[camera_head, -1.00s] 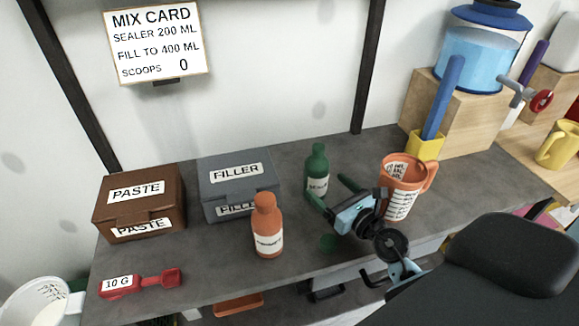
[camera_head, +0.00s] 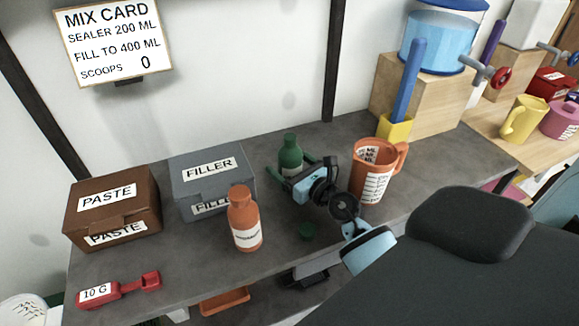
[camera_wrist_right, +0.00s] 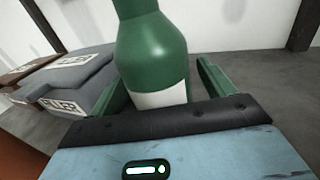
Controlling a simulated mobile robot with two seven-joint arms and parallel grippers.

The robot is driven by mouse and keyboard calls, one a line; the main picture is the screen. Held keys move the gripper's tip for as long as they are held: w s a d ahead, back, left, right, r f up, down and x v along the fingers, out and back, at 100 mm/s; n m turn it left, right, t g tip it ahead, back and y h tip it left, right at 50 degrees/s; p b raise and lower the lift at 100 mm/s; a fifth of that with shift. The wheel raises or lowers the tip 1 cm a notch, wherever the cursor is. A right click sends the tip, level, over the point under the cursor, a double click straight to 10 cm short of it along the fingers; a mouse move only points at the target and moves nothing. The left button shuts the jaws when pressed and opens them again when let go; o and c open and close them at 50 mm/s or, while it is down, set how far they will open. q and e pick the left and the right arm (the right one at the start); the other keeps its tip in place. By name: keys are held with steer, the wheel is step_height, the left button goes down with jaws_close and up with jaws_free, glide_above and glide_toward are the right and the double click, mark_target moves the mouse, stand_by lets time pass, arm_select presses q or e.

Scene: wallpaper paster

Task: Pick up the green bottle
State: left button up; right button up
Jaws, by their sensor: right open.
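The green bottle (camera_head: 290,153) stands upright on the grey counter, to the right of the filler box. It also shows large in the right wrist view (camera_wrist_right: 152,58), with its white label partly hidden by my gripper's body. My right gripper (camera_head: 293,164) is open, with its green fingers on either side of the bottle. In the wrist view a gap shows between the bottle and the right finger; the left finger (camera_wrist_right: 115,100) lies close beside it. My left gripper is not in view.
An orange bottle (camera_head: 243,220) and the grey filler box (camera_head: 212,180) stand left of the green bottle. An orange measuring jug (camera_head: 371,178) stands close on the right, near my right wrist. A brown paste box (camera_head: 113,207) and red scoop (camera_head: 118,289) are farther left.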

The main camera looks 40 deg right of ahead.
steer(key=shift+w, duration=0.7)
arm_select(q)
steer(key=shift+w, duration=0.1)
arm_select(e)
steer(key=shift+c, duration=0.3)
steer(key=c, duration=1.2)
arm_select(q)
steer(key=shift+s, duration=0.45)
arm_select(e)
steer(key=shift+r, duration=0.1)
steer(key=shift+c, duration=0.4)
